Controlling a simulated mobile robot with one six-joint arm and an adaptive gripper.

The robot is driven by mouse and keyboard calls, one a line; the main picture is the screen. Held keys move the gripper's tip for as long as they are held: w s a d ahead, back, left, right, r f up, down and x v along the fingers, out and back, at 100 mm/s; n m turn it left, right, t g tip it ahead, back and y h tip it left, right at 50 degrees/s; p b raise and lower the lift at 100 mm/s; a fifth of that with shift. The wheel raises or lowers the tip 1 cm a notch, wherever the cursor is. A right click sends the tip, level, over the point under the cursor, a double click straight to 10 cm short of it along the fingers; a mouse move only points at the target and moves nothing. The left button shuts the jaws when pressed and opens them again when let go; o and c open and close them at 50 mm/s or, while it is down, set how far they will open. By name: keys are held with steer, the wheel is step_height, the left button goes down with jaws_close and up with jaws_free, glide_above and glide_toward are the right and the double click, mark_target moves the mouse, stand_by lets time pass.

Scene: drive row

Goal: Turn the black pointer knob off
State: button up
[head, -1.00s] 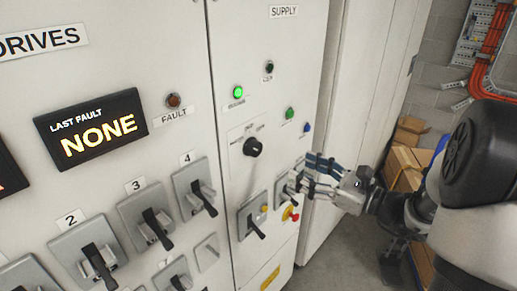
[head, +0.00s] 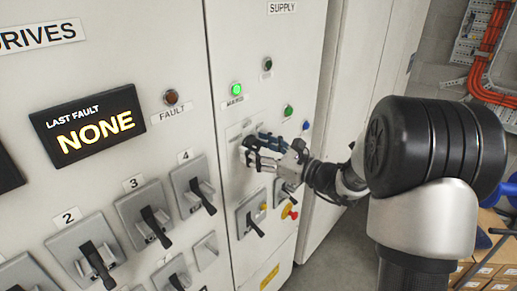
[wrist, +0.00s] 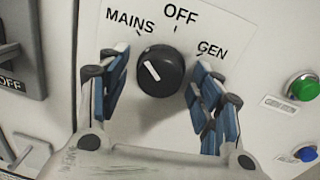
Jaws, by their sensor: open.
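The black pointer knob (wrist: 161,71) sits on a white plate marked MAINS, OFF and GEN in the wrist view. Its white pointer line is tilted up and left, toward MAINS. My gripper (wrist: 158,98) is open, with one blue-padded finger to the left of the knob and the other to its right. A gap shows between each finger and the knob; I cannot tell how deep the fingertips reach. In the head view my gripper (head: 254,148) is in front of the knob and hides most of it.
A lit green lamp (head: 236,89) is above the knob, with a dark lamp (head: 267,65) to its upper right. Green (wrist: 304,87) and blue (wrist: 306,153) buttons are on the right. Below are a lever switch (head: 251,215) and a red-yellow emergency button (head: 290,212).

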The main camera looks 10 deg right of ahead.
steer(key=shift+c, duration=0.4)
steer(key=c, duration=1)
steer(key=shift+r+m+p, duration=0.1)
steer(key=shift+m+p, duration=0.2)
steer(key=shift+p, duration=0.05)
steer(key=m+p, duration=0.4)
steer(key=shift+r+m, duration=0.1)
steer(key=shift+m, duration=0.2)
steer(key=shift+m+t+p, duration=0.3)
steer(key=shift+m+p, duration=1.5)
steer(key=shift+m, duration=0.6)
